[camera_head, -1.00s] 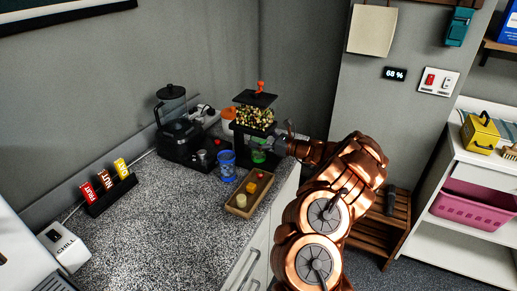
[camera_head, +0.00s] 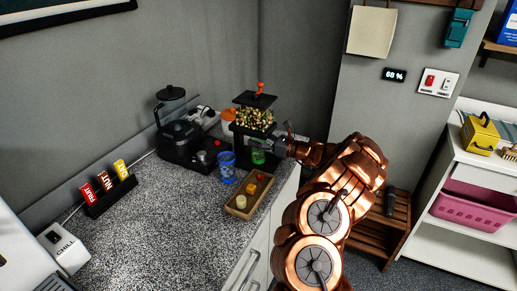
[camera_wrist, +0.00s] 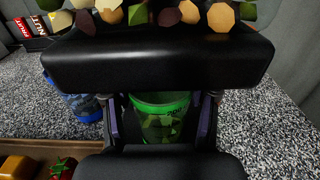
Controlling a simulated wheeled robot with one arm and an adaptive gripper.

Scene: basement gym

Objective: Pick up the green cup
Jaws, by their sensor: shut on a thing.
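The green cup (camera_head: 258,157) stands under the dispenser with mixed pieces in its clear hopper, at the back right of the counter. It also shows in the wrist view (camera_wrist: 162,122), translucent, with pieces visible in it or through its wall. My gripper (camera_wrist: 160,112) has one finger against each side of the cup and is shut on it. In the head view my gripper (camera_head: 266,149) reaches in from the right. The dispenser's black body hides part of the cup and fingers in the wrist view.
The dispenser (camera_head: 254,99) overhangs the cup closely. A blue cup (camera_head: 227,170) stands just left, and a wooden tray (camera_head: 236,211) with small items lies in front. A black machine (camera_head: 180,140) stands further left.

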